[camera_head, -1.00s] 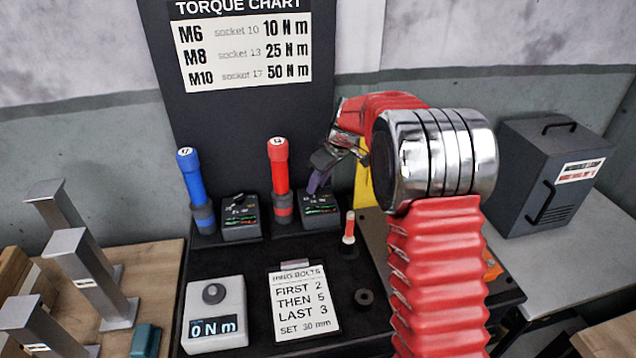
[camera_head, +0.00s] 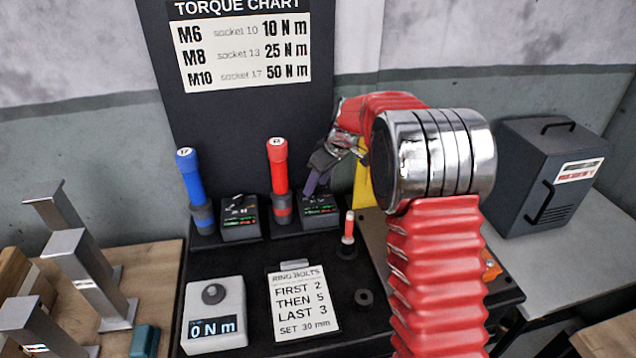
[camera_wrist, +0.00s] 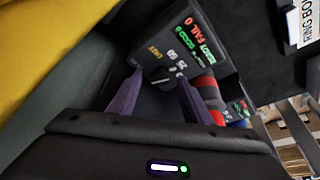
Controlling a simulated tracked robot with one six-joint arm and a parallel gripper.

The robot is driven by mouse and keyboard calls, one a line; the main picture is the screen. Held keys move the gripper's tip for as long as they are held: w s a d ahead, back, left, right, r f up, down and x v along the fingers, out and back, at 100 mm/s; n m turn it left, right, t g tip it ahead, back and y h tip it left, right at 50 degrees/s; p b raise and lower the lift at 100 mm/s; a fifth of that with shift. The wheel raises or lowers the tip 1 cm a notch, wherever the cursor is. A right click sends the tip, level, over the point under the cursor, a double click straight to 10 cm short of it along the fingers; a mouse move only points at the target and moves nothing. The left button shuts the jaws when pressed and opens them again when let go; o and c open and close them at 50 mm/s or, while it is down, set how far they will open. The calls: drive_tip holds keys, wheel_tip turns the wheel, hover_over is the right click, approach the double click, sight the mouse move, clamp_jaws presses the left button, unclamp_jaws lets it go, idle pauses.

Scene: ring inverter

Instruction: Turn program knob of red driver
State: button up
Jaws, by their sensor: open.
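The red driver (camera_head: 279,185) stands upright in its holder on the black bench, with a dark control box (camera_head: 320,211) just right of it. In the wrist view the box face (camera_wrist: 185,48) shows green and red lettering and numbers around a small black program knob (camera_wrist: 160,77). My gripper (camera_head: 311,183) comes down over this box from behind. In the wrist view its two purple fingers (camera_wrist: 160,80) are open, one on each side of the knob. I cannot tell whether they touch it. In the head view the knob is hidden.
A blue driver (camera_head: 193,190) with a similar box (camera_head: 240,217) stands to the left. A yellow part (camera_head: 364,185) is behind my arm.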

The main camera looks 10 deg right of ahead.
sight(317, 188)
drive_tip(key=shift+r, duration=0.1)
wheel_tip(317, 188, up, 10)
idle(0.4)
drive_tip(key=s+a+r+m+t+h, duration=0.15)
drive_tip(key=s+r, duration=0.25)
drive_tip(key=s, duration=0.7)
drive_tip(key=s+r+m+g, duration=0.1)
drive_tip(key=s+r+m, duration=0.25)
drive_tip(key=s, duration=0.75)
drive_tip(key=s+f+m+t, duration=0.1)
drive_tip(key=s+f, duration=0.2)
drive_tip(key=s, duration=0.6)
drive_tip(key=s+d+f+m+h, duration=0.1)
drive_tip(key=s+f+m, duration=0.1)
drive_tip(key=s, duration=0.8)
drive_tip(key=shift+s+f+t, duration=0.25)
drive_tip(key=shift+f+t, duration=0.1)
drive_tip(key=shift+f, duration=0.1)
